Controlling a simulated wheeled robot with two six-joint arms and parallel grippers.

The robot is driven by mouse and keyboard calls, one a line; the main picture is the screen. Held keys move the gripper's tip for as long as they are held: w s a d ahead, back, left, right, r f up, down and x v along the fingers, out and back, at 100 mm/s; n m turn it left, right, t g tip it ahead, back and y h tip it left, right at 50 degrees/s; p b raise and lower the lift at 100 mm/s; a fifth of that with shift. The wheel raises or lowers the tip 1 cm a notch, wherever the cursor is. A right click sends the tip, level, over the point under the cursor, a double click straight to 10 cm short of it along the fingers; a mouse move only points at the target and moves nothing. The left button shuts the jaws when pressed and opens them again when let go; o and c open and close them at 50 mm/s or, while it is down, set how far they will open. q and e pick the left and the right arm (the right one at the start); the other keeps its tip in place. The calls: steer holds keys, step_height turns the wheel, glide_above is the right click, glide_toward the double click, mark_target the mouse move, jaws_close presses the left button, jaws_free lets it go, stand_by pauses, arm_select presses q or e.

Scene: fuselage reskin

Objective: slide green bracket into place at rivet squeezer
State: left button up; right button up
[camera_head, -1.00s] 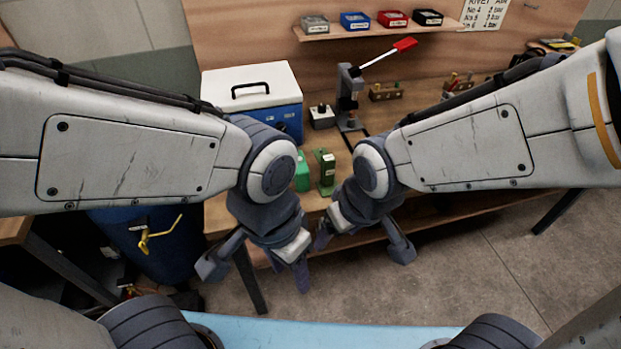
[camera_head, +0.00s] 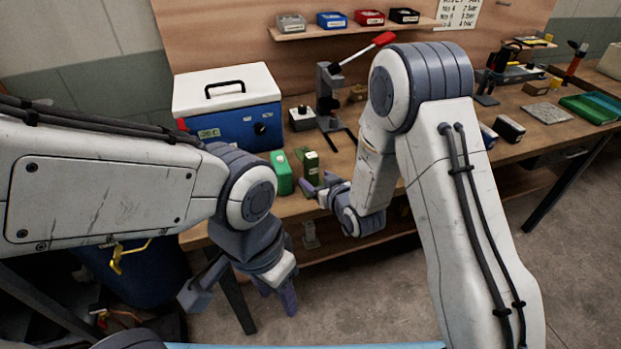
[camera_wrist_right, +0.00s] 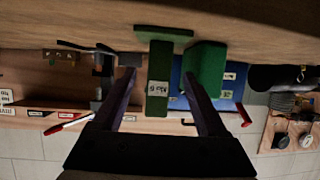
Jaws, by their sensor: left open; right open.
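A dark green bracket (camera_head: 309,165) with a white label stands upright on the bench near its front edge. A brighter green block-like piece (camera_head: 280,172) stands just left of it. The rivet squeezer (camera_head: 328,97), with a red-handled lever, stands behind them. My right gripper (camera_head: 318,187) is open, low beside the front of the dark green bracket. In the right wrist view, which is upside down, this bracket (camera_wrist_right: 158,101) shows between the spread fingers; contact cannot be told. The brighter green piece (camera_wrist_right: 206,68) is partly behind one finger. My left gripper (camera_head: 276,291) is open and empty, in front of the bench.
A blue box with a white lid (camera_head: 228,100) stands left on the bench. A small grey block (camera_head: 302,118) sits beside the squeezer. A shelf (camera_head: 355,30) with small coloured bins hangs above. Other items occupy the bench's right part.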

mark_target(309, 172)
steer(key=shift+x, duration=0.8)
steer(key=p+x, duration=0.2)
steer(key=x, duration=0.2)
steer(key=shift+w+r, duration=0.15)
steer(key=shift+w+a+f, duration=0.2)
steer(key=shift+w+f, duration=0.1)
steer(key=shift+w, duration=0.15)
steer(key=shift+r, duration=0.1)
jaws_close()
